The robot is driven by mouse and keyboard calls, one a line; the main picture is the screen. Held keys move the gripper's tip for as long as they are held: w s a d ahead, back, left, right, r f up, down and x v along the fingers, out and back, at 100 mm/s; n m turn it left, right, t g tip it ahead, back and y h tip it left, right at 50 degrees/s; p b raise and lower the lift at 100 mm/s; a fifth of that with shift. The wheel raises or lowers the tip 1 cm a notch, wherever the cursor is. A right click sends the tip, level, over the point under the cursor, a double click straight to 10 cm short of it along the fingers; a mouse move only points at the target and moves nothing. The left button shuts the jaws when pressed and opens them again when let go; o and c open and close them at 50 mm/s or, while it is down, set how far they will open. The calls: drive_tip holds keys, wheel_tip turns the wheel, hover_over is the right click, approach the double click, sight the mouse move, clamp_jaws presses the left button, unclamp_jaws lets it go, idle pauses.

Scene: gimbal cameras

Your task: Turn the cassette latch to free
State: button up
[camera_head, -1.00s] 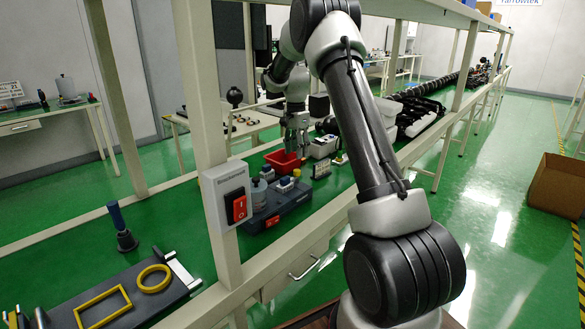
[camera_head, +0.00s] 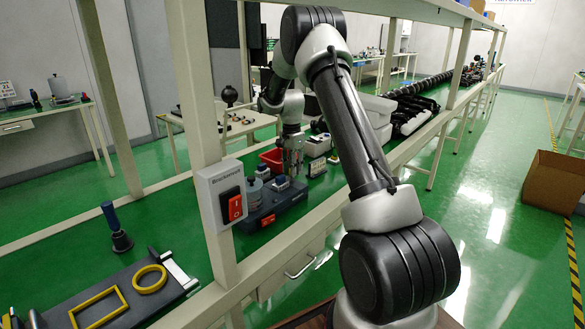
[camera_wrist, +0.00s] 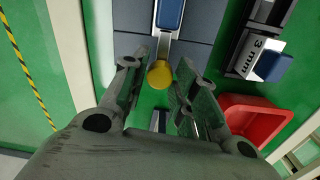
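A dark blue-grey device (camera_head: 285,208) sits on the green bench beyond the post. In the wrist view its top (camera_wrist: 199,22) carries a silver strip with a blue block (camera_wrist: 169,14) and a round yellow knob (camera_wrist: 160,75) at the near end. I cannot tell for sure which of these parts is the cassette latch. My gripper (camera_head: 292,172) is low over the device's far side. In the wrist view my gripper (camera_wrist: 162,66) is open, with the yellow knob between its fingertips in the picture. No contact with the knob is visible.
A red bin (camera_wrist: 256,117) lies close to the right finger; it also shows in the head view (camera_head: 271,158). A block marked "3 mm" (camera_wrist: 258,55) is nearby. A switch box (camera_head: 221,196) is on the post.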

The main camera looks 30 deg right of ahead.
clamp_jaws()
drive_tip(key=shift+n, duration=0.3)
drive_tip(key=n, duration=1.2)
drive_tip(key=shift+a+n, duration=0.1)
drive_tip(key=shift+n, duration=2.5)
drive_tip(key=shift+t, duration=0.3)
